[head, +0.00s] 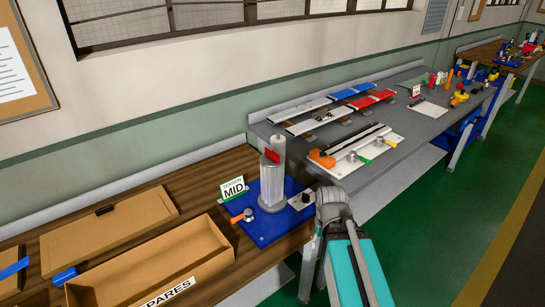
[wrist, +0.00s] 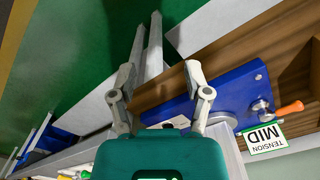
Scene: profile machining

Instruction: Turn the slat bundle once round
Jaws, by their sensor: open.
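An upright pale grey bundle (head: 271,184) with a red tag near its top stands on a round grey base on a blue plate (head: 262,230) in the head view; I take it to be the slat bundle. In the wrist view the blue plate (wrist: 175,108) lies beyond my fingers, and the bundle cannot be made out. My gripper (wrist: 160,75) is open, its two fingers apart with nothing held between them. In the head view my arm's end is right of the blue plate, and its fingertips are hard to make out.
A green TENSION MID sign (head: 233,190) and an orange-handled knob (head: 243,216) are left of the bundle. A small block with a black knob (head: 304,198) is right of it. An open SPARES box (head: 150,275) stands at the left. The grey bench behind holds slats and fixtures.

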